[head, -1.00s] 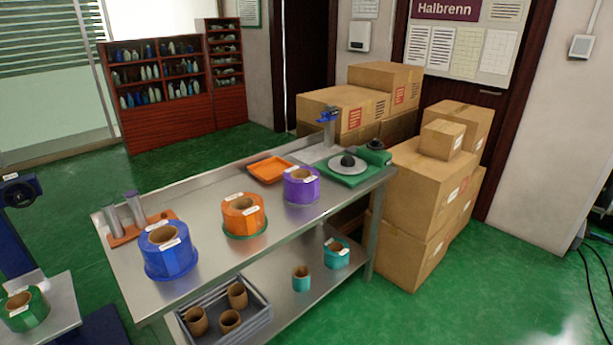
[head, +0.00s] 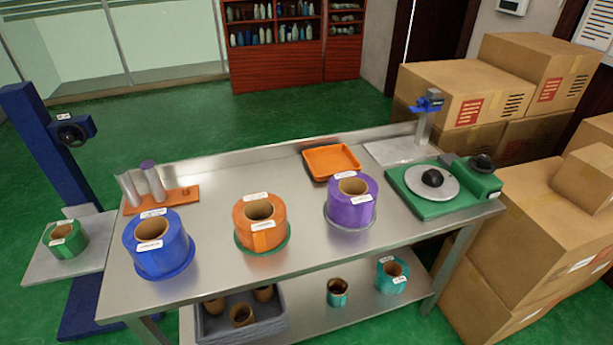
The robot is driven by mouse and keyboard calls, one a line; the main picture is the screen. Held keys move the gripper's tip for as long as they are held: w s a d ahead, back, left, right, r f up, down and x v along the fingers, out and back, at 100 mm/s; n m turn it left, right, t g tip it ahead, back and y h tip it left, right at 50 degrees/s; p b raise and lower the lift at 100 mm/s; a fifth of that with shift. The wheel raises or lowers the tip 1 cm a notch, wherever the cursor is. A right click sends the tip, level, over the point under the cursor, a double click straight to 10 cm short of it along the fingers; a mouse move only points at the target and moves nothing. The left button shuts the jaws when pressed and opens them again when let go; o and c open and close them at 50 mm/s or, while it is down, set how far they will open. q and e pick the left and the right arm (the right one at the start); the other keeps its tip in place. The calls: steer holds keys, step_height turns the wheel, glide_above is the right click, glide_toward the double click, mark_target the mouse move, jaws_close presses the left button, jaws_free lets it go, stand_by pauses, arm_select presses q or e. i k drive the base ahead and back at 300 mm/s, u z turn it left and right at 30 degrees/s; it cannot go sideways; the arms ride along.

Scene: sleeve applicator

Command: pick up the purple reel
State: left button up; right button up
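The purple reel (head: 351,208) stands upright on the steel table (head: 215,205), right of the middle, with a brown core and white labels. It sits on a thin grey round base. The orange reel (head: 260,228) stands to its left on a green base, and the blue reel (head: 159,248) stands further left. Neither of my grippers shows in the head view.
Behind the purple reel lies an orange tray (head: 331,160). To its right is a green device with a round plate (head: 432,182), and a blue-topped post (head: 427,115) stands behind. Cardboard boxes (head: 530,240) crowd the right end. The lower shelf holds teal reels (head: 391,275) and a grey crate (head: 240,325).

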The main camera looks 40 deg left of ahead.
mark_target(351, 197)
steer(key=u, duration=0.9)
steer(key=i, duration=0.8)
steer(key=u, duration=0.95)
